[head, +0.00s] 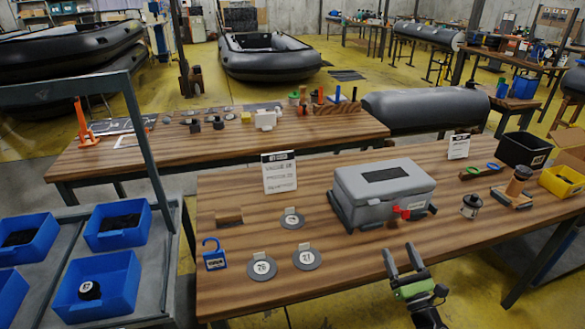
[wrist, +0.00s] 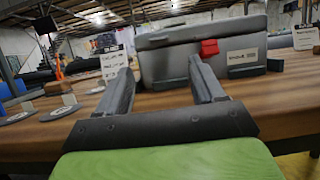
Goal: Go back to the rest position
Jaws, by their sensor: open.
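My gripper (head: 404,262) is at the front edge of the wooden table, in front of a grey lidded box. In the wrist view its two dark fingers (wrist: 158,85) are spread apart with nothing between them. The grey box (head: 385,190) stands on the table with its lid down. A red latch (head: 408,211) is on its front; it also shows in the wrist view (wrist: 209,48), beyond the right finger. The fingers look apart from the box.
The table (head: 330,285) holds round numbered discs (head: 307,259), a blue padlock (head: 213,255), sign cards (head: 279,172), a black bin (head: 525,149) and a yellow bin (head: 562,181). A rack with blue bins (head: 97,290) stands at left. Inflatable boats (head: 267,58) lie behind.

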